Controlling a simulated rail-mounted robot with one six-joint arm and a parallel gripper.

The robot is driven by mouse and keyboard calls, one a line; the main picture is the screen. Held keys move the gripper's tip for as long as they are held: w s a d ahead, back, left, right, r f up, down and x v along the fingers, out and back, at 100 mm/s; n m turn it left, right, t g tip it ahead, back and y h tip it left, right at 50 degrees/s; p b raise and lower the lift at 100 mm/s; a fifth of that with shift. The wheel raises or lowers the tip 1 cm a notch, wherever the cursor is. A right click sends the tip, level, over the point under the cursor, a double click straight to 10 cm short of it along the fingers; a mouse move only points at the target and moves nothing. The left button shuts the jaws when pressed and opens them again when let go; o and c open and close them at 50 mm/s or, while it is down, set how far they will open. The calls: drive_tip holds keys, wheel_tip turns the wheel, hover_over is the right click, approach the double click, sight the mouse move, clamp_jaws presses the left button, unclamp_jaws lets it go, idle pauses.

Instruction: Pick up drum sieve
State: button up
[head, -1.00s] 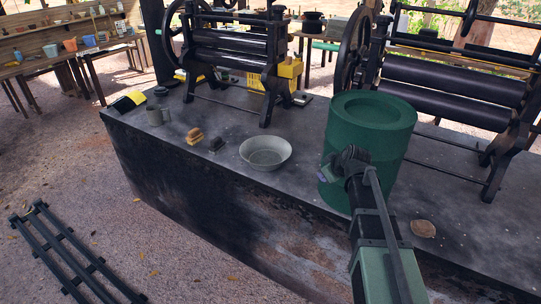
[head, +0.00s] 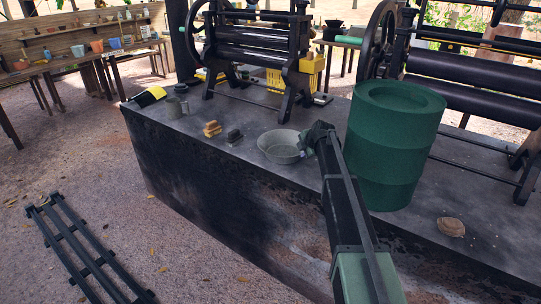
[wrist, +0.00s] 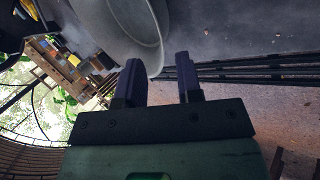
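The drum sieve seems to be the shallow grey round vessel (head: 275,148) on the dark counter (head: 245,178). In the wrist view the grey vessel (wrist: 115,28) is large at the top, with its rim curving down towards the gap between my fingers. My gripper (wrist: 159,66) is open, with two dark fingers apart and the rim edge seen between their tips. I cannot tell whether either finger touches it. In the head view my gripper (head: 308,139) is at the vessel's right edge and hides part of that side.
A green drum (head: 392,150) stands just right of my arm. Left of the vessel are a dark block (head: 234,137), a tan block (head: 212,129) and a grey mug (head: 174,107). A roller press (head: 256,45) stands behind. A brown round piece (head: 450,227) lies right.

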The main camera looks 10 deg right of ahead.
sight(294, 159)
drive_tip(key=shift+b+x, duration=0.95)
drive_tip(key=shift+x, duration=0.3)
drive_tip(key=b+x, duration=0.4)
drive_tip(key=x, duration=0.1)
drive_tip(key=shift+f, duration=0.15)
drive_tip(key=shift+r, duration=0.25)
clamp_jaws()
